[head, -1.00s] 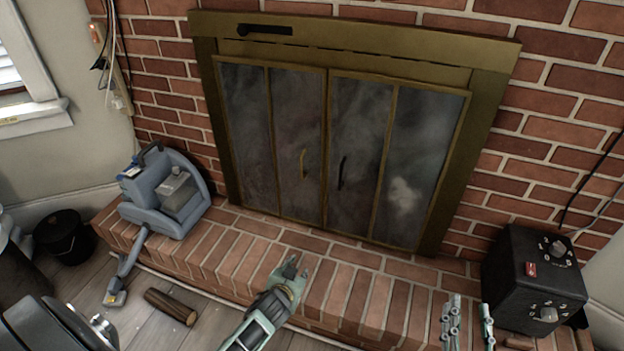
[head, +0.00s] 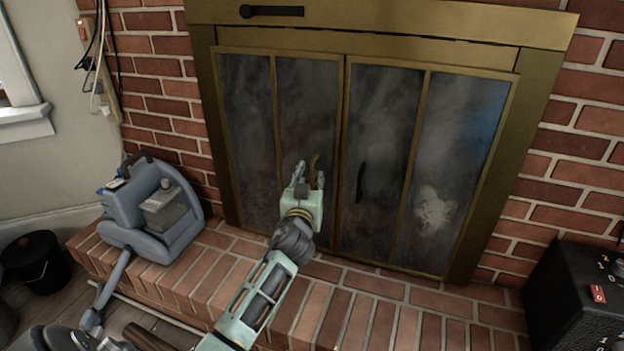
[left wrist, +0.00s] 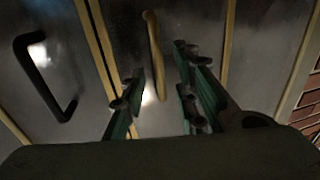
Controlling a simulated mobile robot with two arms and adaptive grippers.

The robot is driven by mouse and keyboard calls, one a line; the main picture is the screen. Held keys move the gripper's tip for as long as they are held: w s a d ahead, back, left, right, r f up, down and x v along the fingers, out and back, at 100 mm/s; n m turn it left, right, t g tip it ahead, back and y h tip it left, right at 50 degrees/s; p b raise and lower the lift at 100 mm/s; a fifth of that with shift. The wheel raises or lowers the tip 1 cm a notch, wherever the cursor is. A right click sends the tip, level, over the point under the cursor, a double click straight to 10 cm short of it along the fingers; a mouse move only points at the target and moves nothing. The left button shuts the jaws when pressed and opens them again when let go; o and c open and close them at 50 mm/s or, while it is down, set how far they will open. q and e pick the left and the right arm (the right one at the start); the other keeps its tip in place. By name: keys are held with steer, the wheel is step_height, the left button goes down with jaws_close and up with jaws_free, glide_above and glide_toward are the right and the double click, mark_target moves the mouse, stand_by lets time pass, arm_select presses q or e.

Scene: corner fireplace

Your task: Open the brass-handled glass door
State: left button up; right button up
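The brass-handled glass door (head: 303,105) is the left door of the fireplace front and looks closed. Its slim brass handle (head: 314,160) is partly hidden by my gripper in the head view. My left gripper (head: 307,178) is open in front of this handle. In the left wrist view the brass handle (left wrist: 154,55) stands between the two spread fingers of my left gripper (left wrist: 158,90), and I see no clear contact. My right gripper is not in view.
The right glass door (head: 380,130) has a black handle (head: 360,183), close beside my left gripper. A brick hearth ledge (head: 400,305) runs below. A blue-grey machine (head: 155,215) stands at left, a black box with knobs (head: 575,290) at right.

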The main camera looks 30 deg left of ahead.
arm_select(q)
steer(key=shift+x, duration=1.1)
steer(key=shift+c, duration=0.3)
jaws_close()
